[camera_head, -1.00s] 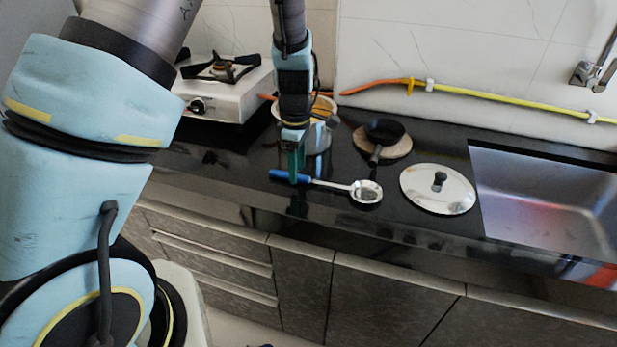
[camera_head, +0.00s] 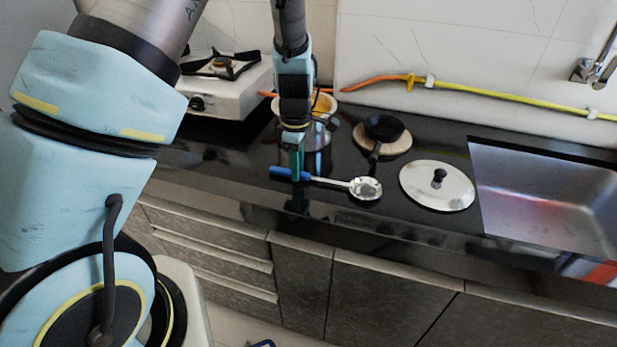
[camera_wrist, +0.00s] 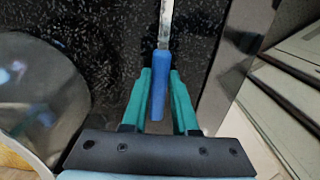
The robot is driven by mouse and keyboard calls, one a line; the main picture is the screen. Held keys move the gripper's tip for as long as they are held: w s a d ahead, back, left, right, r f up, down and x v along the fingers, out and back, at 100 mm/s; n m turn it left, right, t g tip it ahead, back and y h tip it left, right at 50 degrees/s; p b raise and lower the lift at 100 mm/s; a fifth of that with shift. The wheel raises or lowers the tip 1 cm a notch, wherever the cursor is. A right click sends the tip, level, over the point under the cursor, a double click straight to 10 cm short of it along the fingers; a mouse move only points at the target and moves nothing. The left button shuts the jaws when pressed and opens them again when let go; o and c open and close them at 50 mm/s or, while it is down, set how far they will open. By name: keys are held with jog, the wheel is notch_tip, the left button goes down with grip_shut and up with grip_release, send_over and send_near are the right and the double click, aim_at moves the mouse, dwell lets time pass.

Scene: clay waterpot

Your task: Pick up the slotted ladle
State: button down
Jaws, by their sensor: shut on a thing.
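The slotted ladle has a blue handle (camera_head: 283,172) and a shiny metal bowl (camera_head: 366,188). It lies across the black counter in the head view, bowl to the right. My gripper (camera_head: 297,176) points down at the handle. In the wrist view my gripper (camera_wrist: 160,82) has its green fingers on both sides of the ladle's blue handle (camera_wrist: 157,78), shut on it. The metal shaft runs up out of the top of that view, so the bowl is hidden there. I cannot tell whether the ladle is clear of the counter.
A metal pot (camera_head: 318,133) stands just behind my gripper. A small black pan (camera_head: 384,128) sits on a wooden board, with a lid (camera_head: 437,187) to its right. The sink (camera_head: 550,200) is at the right; a stove (camera_head: 228,88) is at the back left.

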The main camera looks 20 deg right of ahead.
dwell(0.4)
notch_tip(320, 180, up, 10)
jog(key=b, duration=0.1)
dwell(0.4)
dwell(0.3)
